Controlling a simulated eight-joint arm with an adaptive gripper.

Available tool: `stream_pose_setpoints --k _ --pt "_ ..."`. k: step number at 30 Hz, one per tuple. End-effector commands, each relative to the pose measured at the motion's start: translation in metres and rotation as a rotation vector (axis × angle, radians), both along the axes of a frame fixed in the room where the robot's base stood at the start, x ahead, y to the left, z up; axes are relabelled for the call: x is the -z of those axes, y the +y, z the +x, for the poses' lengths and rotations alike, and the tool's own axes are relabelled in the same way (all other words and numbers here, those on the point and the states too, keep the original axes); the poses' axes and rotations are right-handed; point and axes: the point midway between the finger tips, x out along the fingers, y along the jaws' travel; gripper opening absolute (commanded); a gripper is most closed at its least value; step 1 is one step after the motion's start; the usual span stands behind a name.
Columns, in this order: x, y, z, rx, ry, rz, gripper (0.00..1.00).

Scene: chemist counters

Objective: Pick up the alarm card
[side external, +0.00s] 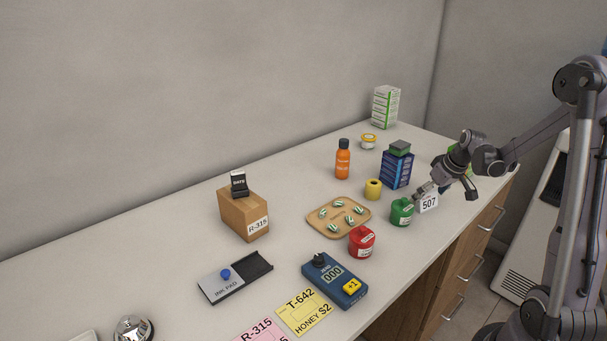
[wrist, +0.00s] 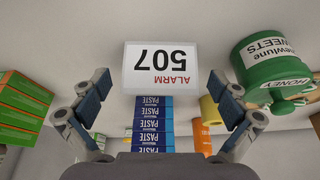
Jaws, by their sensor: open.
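The alarm card is a small white card (side external: 429,203) marked 507, standing near the counter's front edge at the right in the side external view. In the wrist view the alarm card (wrist: 160,68) appears upside down, with red ALARM lettering and black 507, centred beyond my fingers. My gripper (side external: 446,192) is just above and beside the card in the side view. In the wrist view my gripper (wrist: 160,100) is open, with one finger to each side and the card between and ahead of them. I see no contact with the card.
A green jar (side external: 401,212) stands close left of the card. A blue paste box stack (side external: 397,170) and a yellow roll (side external: 373,189) stand behind. A red jar (side external: 361,242), a wooden tray (side external: 314,228) and an orange bottle (side external: 343,160) are farther left.

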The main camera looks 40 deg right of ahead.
Motion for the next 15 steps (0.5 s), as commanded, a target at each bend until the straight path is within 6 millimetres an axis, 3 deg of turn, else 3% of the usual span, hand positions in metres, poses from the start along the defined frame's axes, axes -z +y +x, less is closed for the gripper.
stream_pose_setpoints --k 8,10,14,15 --pt "0.0021 -0.0001 0.0010 0.000 0.000 0.000 0.98" --pt "0.0020 -0.0001 0.0008 0.000 0.000 0.000 0.83" --pt "0.0019 -0.0001 0.0008 0.000 0.000 0.000 0.60" --pt "0.0019 -0.0001 0.0008 0.000 0.000 0.000 0.59"
